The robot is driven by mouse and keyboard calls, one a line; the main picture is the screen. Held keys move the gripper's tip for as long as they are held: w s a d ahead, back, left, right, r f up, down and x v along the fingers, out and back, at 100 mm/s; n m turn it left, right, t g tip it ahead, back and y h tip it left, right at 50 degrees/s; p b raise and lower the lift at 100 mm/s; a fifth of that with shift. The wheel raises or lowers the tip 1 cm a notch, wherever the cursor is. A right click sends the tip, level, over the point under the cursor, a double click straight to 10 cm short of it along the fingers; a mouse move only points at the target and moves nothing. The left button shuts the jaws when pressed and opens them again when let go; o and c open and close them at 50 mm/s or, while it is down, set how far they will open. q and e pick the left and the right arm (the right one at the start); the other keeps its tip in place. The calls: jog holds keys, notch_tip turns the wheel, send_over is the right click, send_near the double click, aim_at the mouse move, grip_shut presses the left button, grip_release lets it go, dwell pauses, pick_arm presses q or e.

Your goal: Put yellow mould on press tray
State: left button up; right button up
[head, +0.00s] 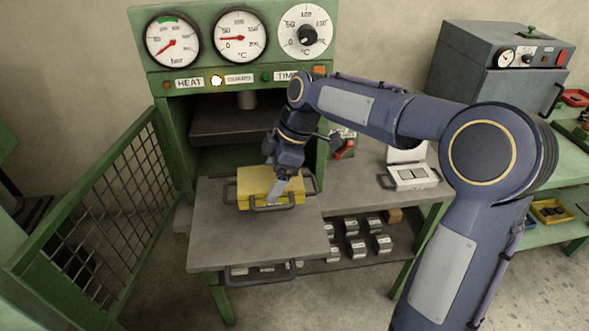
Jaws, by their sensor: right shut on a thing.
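The yellow mould (254,181) is a box-like block with bar handles at its sides and front. It sits over the grey press tray (215,232), which sticks out in front of the green press. I cannot tell whether it rests fully on the tray. My right gripper (276,200) comes down over the right part of the mould and is shut on it, near the front handle. The fingertips are partly hidden against the mould. My left gripper is not in view.
The green press (172,130) with gauges stands behind the tray. A mesh gate (115,190) stands open at left. A white mould (414,176) lies on the bench at right. Several metal blocks (352,227) sit on the shelf below. The tray's front left is clear.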

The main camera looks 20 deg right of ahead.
jog(key=w+a+f, duration=0.1)
jog(key=a+f, duration=0.1)
jog(key=f, duration=0.1)
jog(key=w+a+f, duration=0.1)
jog(key=shift+w+f, duration=0.3)
jog(key=shift+f, duration=0.05)
jog(key=shift+w+a+f, duration=0.1)
jog(key=shift+f, duration=0.8)
jog(key=shift+w+a+f, duration=0.1)
jog(key=shift+f, duration=0.8)
jog(key=o, duration=2)
jog(key=shift+s+f, duration=0.15)
jog(key=shift+f, duration=0.05)
jog(key=shift+c, duration=0.2)
